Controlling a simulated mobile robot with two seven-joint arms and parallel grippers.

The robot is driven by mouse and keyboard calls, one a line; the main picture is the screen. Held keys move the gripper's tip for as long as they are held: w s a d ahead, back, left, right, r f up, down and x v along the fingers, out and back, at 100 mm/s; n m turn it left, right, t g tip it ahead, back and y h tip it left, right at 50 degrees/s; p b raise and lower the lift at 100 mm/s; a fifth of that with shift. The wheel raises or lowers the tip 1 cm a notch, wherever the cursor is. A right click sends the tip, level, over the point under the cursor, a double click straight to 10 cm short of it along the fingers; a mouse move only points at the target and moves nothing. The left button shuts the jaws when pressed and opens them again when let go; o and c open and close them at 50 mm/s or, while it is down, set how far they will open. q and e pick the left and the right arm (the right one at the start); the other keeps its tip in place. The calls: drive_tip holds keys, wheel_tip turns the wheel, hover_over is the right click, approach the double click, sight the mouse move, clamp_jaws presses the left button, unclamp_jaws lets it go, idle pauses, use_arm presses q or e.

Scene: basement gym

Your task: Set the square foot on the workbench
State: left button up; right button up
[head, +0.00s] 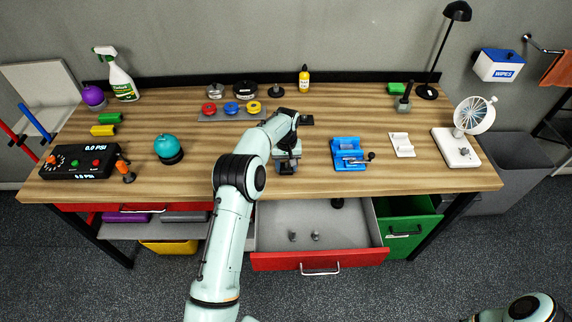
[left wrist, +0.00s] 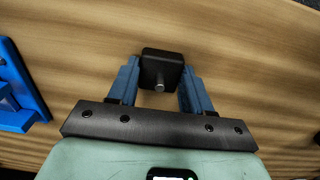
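The square foot (left wrist: 160,66) is a small black block with rounded corners and a metal stud, seen in the left wrist view. My left gripper (head: 287,168) is over the front middle of the wooden workbench (head: 215,175). Its blue fingers, also in the left wrist view (left wrist: 161,85), press against the foot's two opposite sides. I cannot tell whether the foot touches the bench top. In the head view the foot is mostly hidden by my gripper. My right gripper is out of view; only part of that arm shows at bottom right.
A blue vise-like fixture (head: 349,152) stands right of my left gripper, and a teal ball-shaped item (head: 168,147) stands left. An open red-fronted drawer (head: 320,261) below holds small grey pieces. A white plate (head: 402,145) and fan (head: 473,117) are farther right.

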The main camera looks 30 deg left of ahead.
sight(286, 163)
use_arm(q)
drive_tip(key=shift+o, duration=1.4)
drive_tip(key=shift+s, duration=0.1)
wheel_tip(286, 163, up, 12)
drive_tip(key=shift+r, duration=0.15)
